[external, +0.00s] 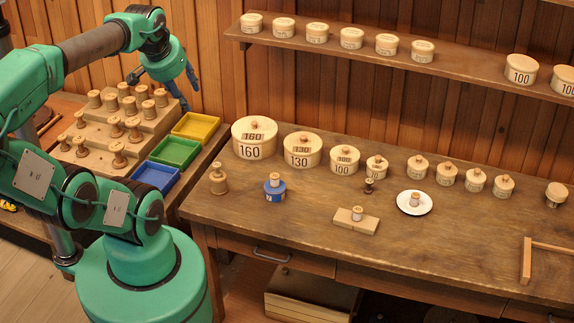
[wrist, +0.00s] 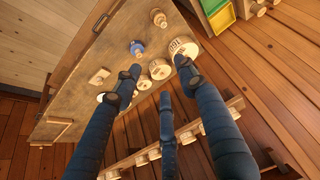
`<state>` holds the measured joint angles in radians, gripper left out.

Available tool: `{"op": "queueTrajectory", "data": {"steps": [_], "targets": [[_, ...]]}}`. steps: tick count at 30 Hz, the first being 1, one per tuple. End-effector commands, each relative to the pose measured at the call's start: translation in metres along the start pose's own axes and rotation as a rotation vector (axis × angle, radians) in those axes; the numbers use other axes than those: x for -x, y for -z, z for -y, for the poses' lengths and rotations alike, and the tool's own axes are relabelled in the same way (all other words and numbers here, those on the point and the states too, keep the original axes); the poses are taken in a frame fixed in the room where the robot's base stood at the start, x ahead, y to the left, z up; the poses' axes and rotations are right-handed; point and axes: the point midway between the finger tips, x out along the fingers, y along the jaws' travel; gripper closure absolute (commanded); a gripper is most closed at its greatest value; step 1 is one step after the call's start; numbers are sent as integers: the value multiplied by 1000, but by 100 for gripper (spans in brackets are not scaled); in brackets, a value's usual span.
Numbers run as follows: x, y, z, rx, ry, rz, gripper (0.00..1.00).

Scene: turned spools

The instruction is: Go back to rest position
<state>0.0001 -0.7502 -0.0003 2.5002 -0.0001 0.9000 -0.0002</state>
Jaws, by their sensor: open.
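My gripper (external: 165,82) is at the upper left in the external view, raised above the stepped wooden spool rack (external: 97,138). Its blue fingers are spread apart with nothing between them. In the wrist view the fingers of my gripper (wrist: 157,72) are also apart and empty, with the workbench (wrist: 85,82) seen far behind them. My green arm is bent, with its forearm running along the upper left of the external view.
Yellow (external: 195,127), green (external: 174,152) and blue (external: 156,177) trays sit beside the rack. The long workbench (external: 300,226) holds round boxes, several spools, a white saucer (external: 428,207) and a wooden block (external: 345,220). A wall shelf (external: 340,46) carries more boxes. The bench front is mostly clear.

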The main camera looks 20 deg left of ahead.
Motion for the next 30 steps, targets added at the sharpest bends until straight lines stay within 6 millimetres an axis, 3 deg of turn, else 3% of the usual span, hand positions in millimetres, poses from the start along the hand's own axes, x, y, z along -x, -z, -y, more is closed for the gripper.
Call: {"op": "queueTrajectory", "data": {"steps": [10, 30], "targets": [[-28, -15, 0, 0, 0, 1, 59], [-26, -14, 0, 0, 0, 0, 59]]}}
